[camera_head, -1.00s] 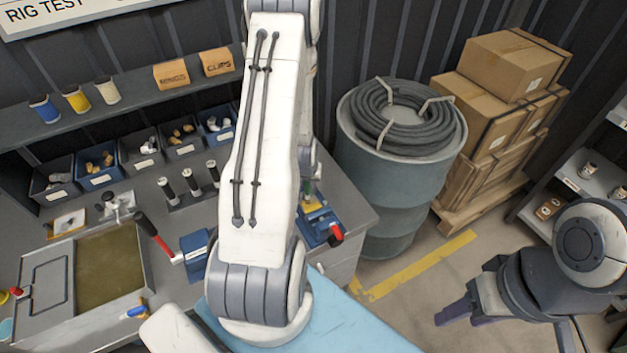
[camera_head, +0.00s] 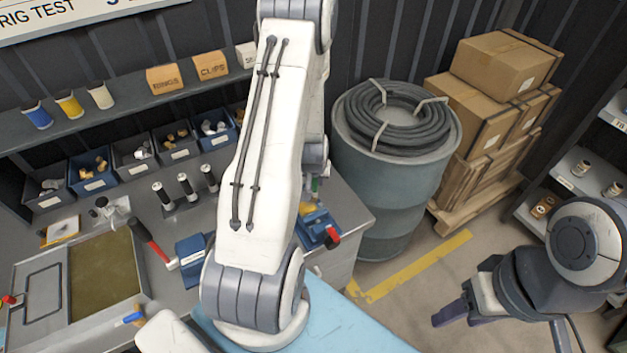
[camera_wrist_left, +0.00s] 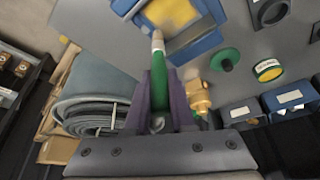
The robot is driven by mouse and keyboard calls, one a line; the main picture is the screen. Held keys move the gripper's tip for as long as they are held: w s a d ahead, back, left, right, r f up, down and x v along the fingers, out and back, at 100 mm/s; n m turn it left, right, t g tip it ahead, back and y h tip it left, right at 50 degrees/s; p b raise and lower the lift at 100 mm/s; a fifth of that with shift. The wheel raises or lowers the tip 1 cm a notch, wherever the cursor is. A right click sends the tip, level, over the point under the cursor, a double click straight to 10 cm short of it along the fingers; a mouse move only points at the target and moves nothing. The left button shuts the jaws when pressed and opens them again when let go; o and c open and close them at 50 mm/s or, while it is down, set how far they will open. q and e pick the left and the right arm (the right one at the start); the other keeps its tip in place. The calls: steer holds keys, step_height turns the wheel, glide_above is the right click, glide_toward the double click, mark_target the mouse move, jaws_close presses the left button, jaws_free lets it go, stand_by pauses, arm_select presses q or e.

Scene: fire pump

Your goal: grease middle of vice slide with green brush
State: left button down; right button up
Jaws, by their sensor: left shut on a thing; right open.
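The green brush (camera_wrist_left: 160,87) is upright between the purple fingers of my left gripper (camera_wrist_left: 160,100), which is shut on its handle in the left wrist view. Its pale upper end overlaps the yellow area of the blue vice (camera_wrist_left: 208,43); I cannot tell whether they touch. In the head view the vice (camera_head: 316,228) stands at the bench's right end, partly hidden by my left arm. A bit of the green brush (camera_head: 314,184) shows just above it, while the left gripper is hidden. My right gripper (camera_head: 452,317) is open and empty over the floor at right.
A drum with a coiled hose (camera_head: 395,120) and stacked boxes (camera_head: 490,95) stand to the right.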

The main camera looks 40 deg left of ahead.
arm_select(q)
steer(key=shift+r+p, duration=2.3)
steer(key=shift+r, duration=0.7)
steer(key=shift+r+p, duration=1.2)
steer(key=shift+r, duration=0.4)
steer(key=shift+f, duration=0.1)
